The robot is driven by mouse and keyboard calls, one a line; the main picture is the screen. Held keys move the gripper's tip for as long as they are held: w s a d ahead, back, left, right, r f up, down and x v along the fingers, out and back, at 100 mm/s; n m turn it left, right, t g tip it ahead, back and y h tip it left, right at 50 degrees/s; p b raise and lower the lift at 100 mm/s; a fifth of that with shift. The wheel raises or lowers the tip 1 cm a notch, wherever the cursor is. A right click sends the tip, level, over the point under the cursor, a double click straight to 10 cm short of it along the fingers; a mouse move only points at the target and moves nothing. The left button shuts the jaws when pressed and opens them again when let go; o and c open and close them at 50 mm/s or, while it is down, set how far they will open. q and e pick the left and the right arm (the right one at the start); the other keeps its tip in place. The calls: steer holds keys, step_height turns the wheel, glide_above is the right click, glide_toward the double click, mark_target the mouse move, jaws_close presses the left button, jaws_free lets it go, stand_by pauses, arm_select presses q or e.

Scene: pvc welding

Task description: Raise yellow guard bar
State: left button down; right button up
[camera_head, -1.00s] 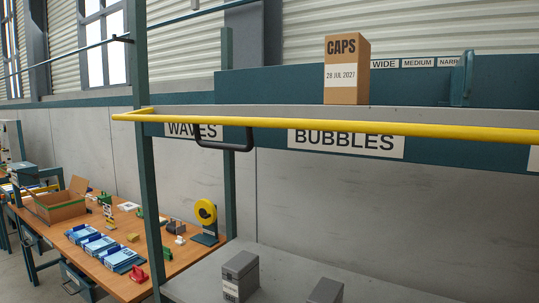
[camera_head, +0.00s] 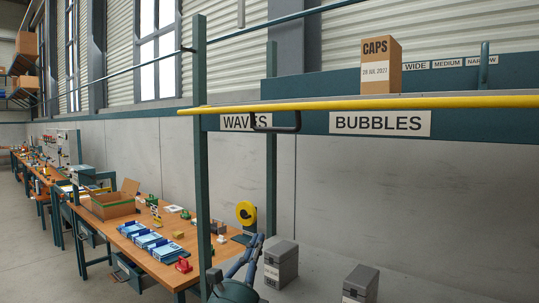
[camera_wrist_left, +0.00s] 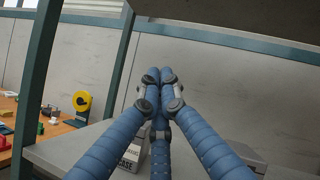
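The yellow guard bar (camera_head: 400,103) runs level across the front of the upper shelf in the head view. A black handle (camera_head: 275,128) hangs below it near its left end, in front of the WAVES label (camera_head: 232,122). My left gripper (camera_head: 256,240) is at the bottom of the head view, well below the bar and apart from it. In the left wrist view its blue fingers (camera_wrist_left: 159,74) come together at the tips, with nothing seen between them. The bar does not show in the left wrist view. My right gripper is in neither view.
A CAPS box (camera_head: 380,65) stands on the upper shelf behind the bar. Two grey boxes (camera_head: 281,265) (camera_head: 361,284) stand on the lower surface near my left gripper. A green post (camera_head: 201,190) rises on the left. A cluttered wooden workbench (camera_head: 165,265) lies beyond it.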

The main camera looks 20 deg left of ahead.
arm_select(q)
steer(key=s+d+r+m+t+h, duration=0.1)
steer(key=s+d+r+m+h, duration=0.2)
steer(key=r+m+h, duration=0.35)
steer(key=s+d+r+m+t+h, duration=0.1)
steer(key=s+d+r+m+h, duration=0.15)
steer(key=r+m, duration=0.6)
step_height(320, 180, up, 10)
steer(key=w+n+p, duration=0.1)
steer(key=w+p, duration=0.1)
steer(key=p, duration=0.5)
steer(key=shift+d+n, duration=0.3)
steer(key=shift+d, duration=0.15)
steer(key=shift+w, duration=0.1)
